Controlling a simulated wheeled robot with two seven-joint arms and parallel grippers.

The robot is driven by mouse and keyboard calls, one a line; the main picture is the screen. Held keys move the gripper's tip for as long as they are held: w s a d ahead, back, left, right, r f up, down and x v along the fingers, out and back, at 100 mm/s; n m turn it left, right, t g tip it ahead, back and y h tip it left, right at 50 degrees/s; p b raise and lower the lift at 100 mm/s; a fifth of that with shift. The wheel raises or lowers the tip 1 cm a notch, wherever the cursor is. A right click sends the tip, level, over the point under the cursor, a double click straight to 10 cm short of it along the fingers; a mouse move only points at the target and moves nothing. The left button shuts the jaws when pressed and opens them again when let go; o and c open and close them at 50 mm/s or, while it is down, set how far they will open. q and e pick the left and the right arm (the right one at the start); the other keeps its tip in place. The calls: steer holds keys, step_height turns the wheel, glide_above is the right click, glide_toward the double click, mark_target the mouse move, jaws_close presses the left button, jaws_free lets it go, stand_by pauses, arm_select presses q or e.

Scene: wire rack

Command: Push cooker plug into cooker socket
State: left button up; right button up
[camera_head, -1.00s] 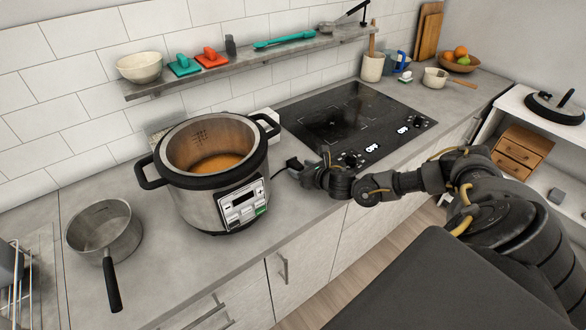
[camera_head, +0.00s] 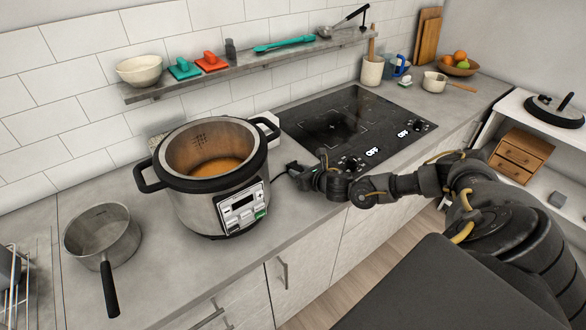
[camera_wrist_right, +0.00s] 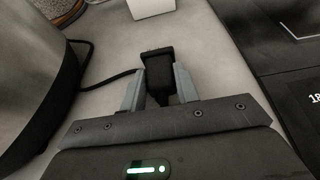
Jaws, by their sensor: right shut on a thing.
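My right gripper (camera_head: 294,169) reaches in from the right over the counter, between the cooker and the cooktop. In the right wrist view the gripper (camera_wrist_right: 159,88) is shut on a black plug (camera_wrist_right: 158,64), and a black cord runs left from it towards the cooker. The steel cooker (camera_head: 212,185), open with orange-brown food inside, stands left of the gripper. A white box (camera_wrist_right: 150,7), cut off by the wrist view's top edge, lies ahead of the plug and apart from it. It may be the socket, but I see no holes. My left gripper is not in view.
The black cooktop (camera_head: 360,128) lies right of the gripper. A saucepan (camera_head: 103,232) stands at the counter's left. A wall shelf (camera_head: 225,78) with a bowl and utensils hangs behind. Counter between plug and white box looks clear.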

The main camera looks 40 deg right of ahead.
mark_target(300, 170)
steer(key=shift+r+p, duration=2.05)
steer(key=shift+r, duration=0.5)
